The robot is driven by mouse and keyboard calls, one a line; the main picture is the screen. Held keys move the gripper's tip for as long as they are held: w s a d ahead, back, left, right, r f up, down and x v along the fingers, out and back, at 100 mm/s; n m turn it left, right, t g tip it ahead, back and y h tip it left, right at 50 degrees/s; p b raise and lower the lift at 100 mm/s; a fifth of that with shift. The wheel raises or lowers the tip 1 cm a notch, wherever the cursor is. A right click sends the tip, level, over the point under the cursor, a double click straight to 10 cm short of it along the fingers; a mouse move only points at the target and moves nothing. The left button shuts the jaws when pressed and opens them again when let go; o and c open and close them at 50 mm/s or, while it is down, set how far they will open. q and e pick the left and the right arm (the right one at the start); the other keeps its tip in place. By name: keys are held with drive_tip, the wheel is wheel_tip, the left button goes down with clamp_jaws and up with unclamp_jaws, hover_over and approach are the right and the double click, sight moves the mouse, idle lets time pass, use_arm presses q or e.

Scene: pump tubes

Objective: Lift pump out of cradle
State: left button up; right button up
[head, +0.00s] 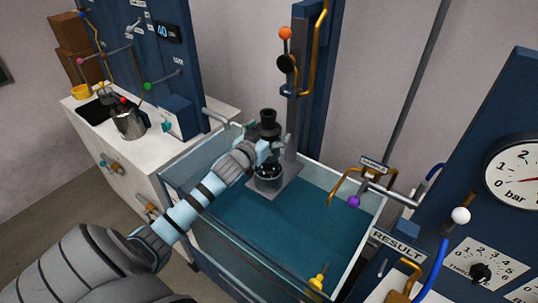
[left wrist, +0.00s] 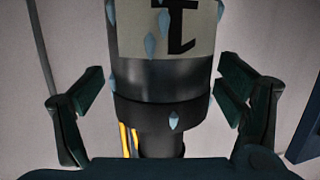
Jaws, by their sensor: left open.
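The pump (head: 268,118) stands upright over the water tank, its black top showing above my left gripper (head: 264,148). In the left wrist view the pump (left wrist: 165,80) is a dark cylinder with a pale label bearing a black letter and pale blue drop-like marks. The open jaws of my left gripper (left wrist: 160,100) stand on either side of it, with gaps visible. The lower cylinder (head: 268,178) sits on a grey plate beside the upright post; my gripper hides part of the middle, so I cannot tell how the cradle holds the pump. My right gripper is not in view.
The tank (head: 330,255) holds blue-green water. A grey pipe (head: 222,118) enters from the left. A post (head: 297,100) stands behind the pump. A pipe with a purple knob (head: 353,202) reaches over the right rim. A white counter with a metal pot (head: 128,122) is at left.

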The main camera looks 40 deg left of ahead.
use_arm(q)
drive_tip(key=shift+s, duration=0.15)
drive_tip(key=c, duration=2)
drive_tip(key=shift+r, duration=0.25)
drive_tip(key=shift+c, duration=0.2)
drive_tip(key=shift+w, duration=0.2)
